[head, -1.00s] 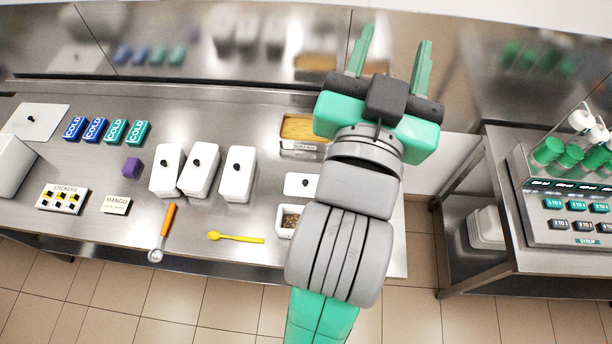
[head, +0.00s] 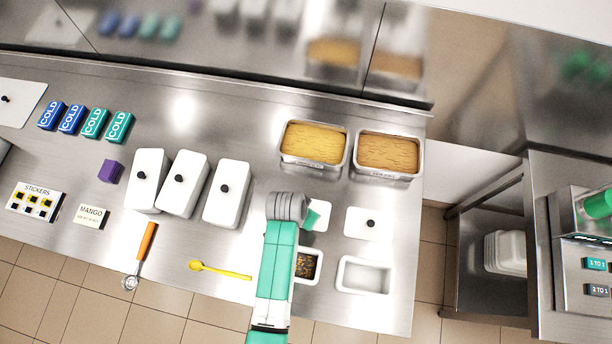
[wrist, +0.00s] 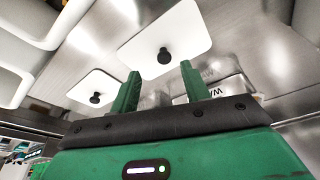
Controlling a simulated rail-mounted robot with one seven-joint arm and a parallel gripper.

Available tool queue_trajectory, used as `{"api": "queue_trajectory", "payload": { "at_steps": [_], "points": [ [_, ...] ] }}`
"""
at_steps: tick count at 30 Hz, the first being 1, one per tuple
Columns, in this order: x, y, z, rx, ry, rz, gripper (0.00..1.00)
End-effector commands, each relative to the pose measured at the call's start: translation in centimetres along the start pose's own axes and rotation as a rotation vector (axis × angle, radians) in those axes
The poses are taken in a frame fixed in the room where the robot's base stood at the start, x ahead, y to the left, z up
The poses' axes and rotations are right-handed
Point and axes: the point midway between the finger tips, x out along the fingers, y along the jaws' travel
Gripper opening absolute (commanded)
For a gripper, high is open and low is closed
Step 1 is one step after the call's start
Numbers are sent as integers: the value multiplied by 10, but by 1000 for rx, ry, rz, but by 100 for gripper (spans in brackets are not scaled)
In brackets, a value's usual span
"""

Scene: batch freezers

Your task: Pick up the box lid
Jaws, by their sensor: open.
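Flat white lids with black knobs lie on the steel counter (head: 215,305). A small one (head: 361,229) is at right, and another (head: 321,223) is partly hidden by my arm. A larger lid (head: 22,112) lies at the far left. In the wrist view a near lid (wrist: 185,35) lies beyond the fingers, with a second lid (wrist: 88,84) to its left. My gripper (wrist: 160,80) is open and empty, pointing towards the near lid and apart from it. In the head view my arm hides most of it. I cannot tell which lid is the box lid.
A small white box with dark topping (head: 306,283) and an empty one (head: 365,289) stand in front of the small lids. Two food pans (head: 315,168) (head: 387,173) stand behind. Lidded white tubs (head: 228,195), a yellow spoon (head: 222,271) and a scoop (head: 141,256) are to the left.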

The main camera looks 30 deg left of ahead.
Motion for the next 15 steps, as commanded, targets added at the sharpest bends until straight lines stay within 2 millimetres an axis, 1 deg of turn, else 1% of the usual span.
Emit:
{"api": "queue_trajectory", "payload": {
  "at_steps": [1, 3, 5, 9, 12, 15],
  "points": [
    [5, 0, 0, 0, -1, 0, 46],
    [7, -1, -1, 0, 2, -1, 46],
    [12, -2, -2, 0, 1, -1, 46],
    [38, -6, -5, -1, 0, 0, 46],
    [52, -6, -4, -1, 1, -1, 46],
    [58, -5, -5, -1, 2, -1, 46]
  ]
}}
